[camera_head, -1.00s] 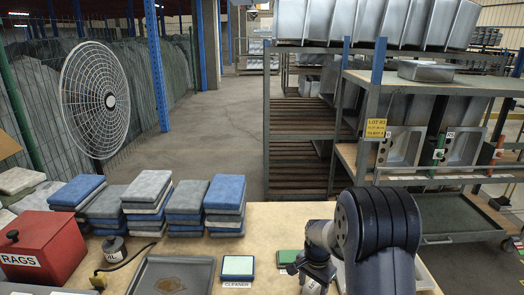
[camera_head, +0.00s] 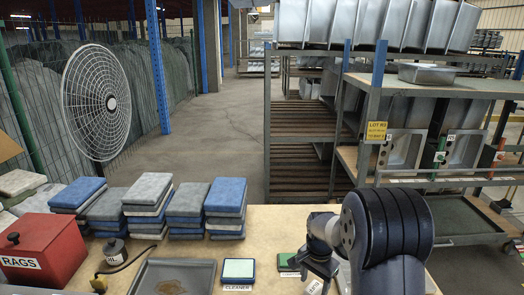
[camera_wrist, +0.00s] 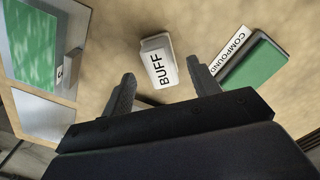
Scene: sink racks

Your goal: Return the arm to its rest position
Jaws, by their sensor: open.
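My arm reaches over the wooden bench from the lower right of the head view, with its dark rounded joint in front. My gripper (camera_head: 320,272) points down toward the bench there, partly cut off by the frame's lower part. In the wrist view my gripper (camera_wrist: 162,76) has its two dark fingers spread apart, with nothing held between them. A small pale block labelled BUFF (camera_wrist: 157,60) lies on the bench beyond the fingertips. A green block (camera_wrist: 257,64) with a COMPOUND label lies to its right.
A cleaner pad (camera_head: 238,270), a grey tray (camera_head: 172,279), a red rag box (camera_head: 43,250) and stacks of blue and grey pads (camera_head: 225,195) stand left on the bench. A steel rack with sinks (camera_head: 402,148) stands behind at right. The bench's back middle (camera_head: 280,222) is clear.

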